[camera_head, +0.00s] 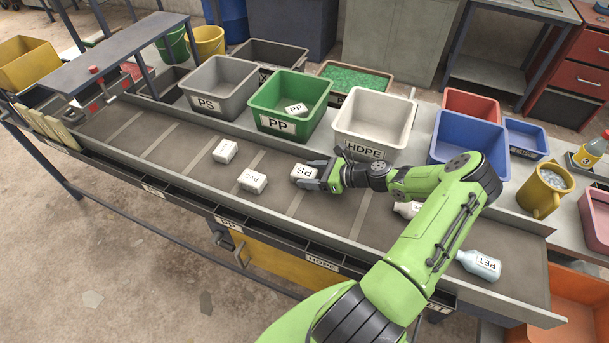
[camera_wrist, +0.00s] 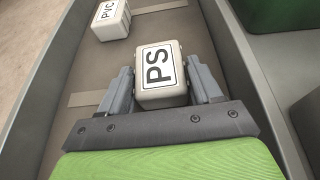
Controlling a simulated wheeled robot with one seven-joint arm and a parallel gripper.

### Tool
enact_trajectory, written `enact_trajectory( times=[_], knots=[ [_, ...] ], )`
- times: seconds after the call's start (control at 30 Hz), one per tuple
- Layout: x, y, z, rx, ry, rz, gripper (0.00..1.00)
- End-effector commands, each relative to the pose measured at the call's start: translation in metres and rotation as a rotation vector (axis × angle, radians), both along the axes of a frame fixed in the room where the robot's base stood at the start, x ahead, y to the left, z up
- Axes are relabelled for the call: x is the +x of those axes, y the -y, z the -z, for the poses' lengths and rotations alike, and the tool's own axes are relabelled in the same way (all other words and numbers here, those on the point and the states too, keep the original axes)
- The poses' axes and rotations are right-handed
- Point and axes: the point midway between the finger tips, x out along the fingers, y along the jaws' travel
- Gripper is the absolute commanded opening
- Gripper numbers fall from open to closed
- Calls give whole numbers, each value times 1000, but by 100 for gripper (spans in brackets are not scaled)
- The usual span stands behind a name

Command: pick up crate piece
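A small white block labelled PS (camera_head: 303,172) is on the grey sorting belt in the head view, at the fingers of my gripper (camera_head: 314,174). In the wrist view the PS block (camera_wrist: 161,75) sits between the two fingertips of my gripper (camera_wrist: 160,85), label facing the camera. A finger lies close along each side of it; I cannot tell whether they press on it. The block looks to be at belt level. No other piece is named crate; similar white blocks are one labelled PVC (camera_head: 252,181), also in the wrist view (camera_wrist: 111,18), and another farther left (camera_head: 225,151).
Behind the belt stand a grey PS bin (camera_head: 222,80), a green PP bin (camera_head: 290,92) with a white block inside, a white HDPE bin (camera_head: 374,112) and a blue bin (camera_head: 470,132). A PET bottle (camera_head: 479,264) lies at the belt's right end. Raised rails edge the belt.

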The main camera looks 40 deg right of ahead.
Motion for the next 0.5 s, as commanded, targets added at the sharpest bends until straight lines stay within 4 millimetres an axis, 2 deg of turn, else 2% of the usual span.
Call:
enact_trajectory(
  times=[0.03, 0.1, 0.33, 0.43, 0.5],
  knots=[
    [0, 0, 0, 0, 0, 0, 43],
    [0, 0, 0, 0, 0, 0, 33],
    [0, 0, -3, -1, 0, 0, 33],
    [0, 1, -19, -3, 2, -1, 33],
    [0, 1, -37, -5, 2, 0, 33]
  ],
)
